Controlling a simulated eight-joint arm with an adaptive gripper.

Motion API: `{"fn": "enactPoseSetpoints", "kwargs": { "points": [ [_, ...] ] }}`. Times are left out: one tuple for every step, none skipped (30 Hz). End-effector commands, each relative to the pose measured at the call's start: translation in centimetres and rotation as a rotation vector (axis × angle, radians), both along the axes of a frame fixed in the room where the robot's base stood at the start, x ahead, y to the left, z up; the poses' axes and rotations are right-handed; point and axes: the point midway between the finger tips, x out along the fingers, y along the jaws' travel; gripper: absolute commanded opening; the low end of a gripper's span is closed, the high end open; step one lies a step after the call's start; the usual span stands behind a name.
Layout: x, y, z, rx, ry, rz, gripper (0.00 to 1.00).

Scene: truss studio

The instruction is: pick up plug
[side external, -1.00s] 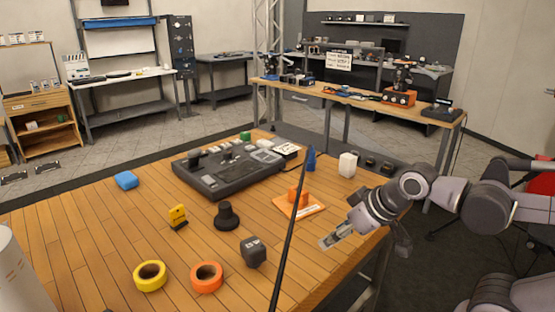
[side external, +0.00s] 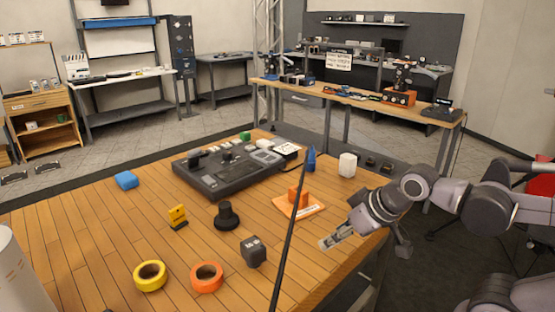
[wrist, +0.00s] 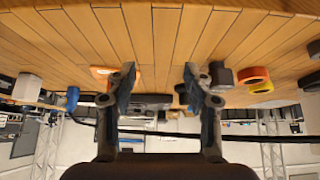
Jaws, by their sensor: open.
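No object is clearly recognisable as the plug. Candidates are an orange block (side external: 298,196) on a flat orange plate (side external: 312,208), and a dark cube (side external: 253,252) with pale markings. My gripper (side external: 328,242) is over the table's right edge, open and empty, apart from both. The cube is to its left and the plate is up and left of it. In the wrist view my gripper (wrist: 160,74) has its fingers spread, with bare boards between them. The plate (wrist: 99,72) is partly hidden behind the left finger. The dark cube (wrist: 220,76) lies to the right.
The wooden table (side external: 110,220) also holds a yellow tape roll (side external: 150,276), an orange tape roll (side external: 206,277), a black knob-like piece (side external: 227,215), a yellow piece (side external: 178,217), a blue block (side external: 126,180), a dark console (side external: 228,172), a blue cone (side external: 311,159) and a white block (side external: 347,165).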

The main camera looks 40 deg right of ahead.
Motion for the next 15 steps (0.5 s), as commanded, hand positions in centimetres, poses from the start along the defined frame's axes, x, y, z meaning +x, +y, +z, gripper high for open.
{"fn": "enactPoseSetpoints", "kwargs": {
  "points": [
    [0.00, 0.00, 0.00, 0.000, 0.000, 0.000, 0.52],
    [0.00, 0.00, 0.00, 0.000, 0.000, 0.000, 0.52],
    [0.00, 0.00, 0.00, 0.000, 0.000, 0.000, 0.52],
    [0.00, 0.00, 0.00, 0.000, 0.000, 0.000, 0.60],
    [0.00, 0.00, 0.00, 0.000, 0.000, 0.000, 0.62],
    [0.00, 0.00, 0.00, 0.000, 0.000, 0.000, 0.62],
    [0.00, 0.00, 0.00, 0.000, 0.000, 0.000, 0.62],
    [0.00, 0.00, 0.00, 0.000, 0.000, 0.000, 0.62],
    [0.00, 0.00, 0.00, 0.000, 0.000, 0.000, 0.62],
    [0.00, 0.00, 0.00, 0.000, 0.000, 0.000, 0.62],
    [0.00, 0.00, 0.00, 0.000, 0.000, 0.000, 0.62],
    [0.00, 0.00, 0.00, 0.000, 0.000, 0.000, 0.62],
    [0.02, 0.00, 0.03, 0.000, 0.000, 0.000, 0.62],
    [0.08, -0.03, 0.09, 0.000, 0.001, -0.002, 0.62],
    [0.25, -0.11, 0.28, 0.001, 0.002, -0.007, 0.62]
  ]
}}
